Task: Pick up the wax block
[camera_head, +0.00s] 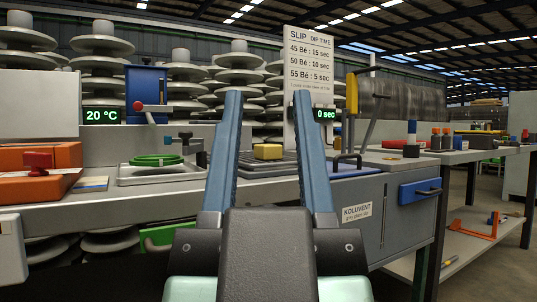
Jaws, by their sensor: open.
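A small yellow block (268,152), which looks like the wax block, sits on a dark ribbed mat (270,168) on the bench. My gripper (268,97) is in the foreground with its two long blue fingers wide apart. The block shows in the gap between the fingers, farther off than they are. Nothing is held between them. The block's top and front show clear; I cannot tell its exact distance from the fingertips.
Left of the fingers, a green ring lies on a pale tray (160,174). An orange case (38,172) stands at the far left. A SLIP sign (309,75) stands behind the block.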

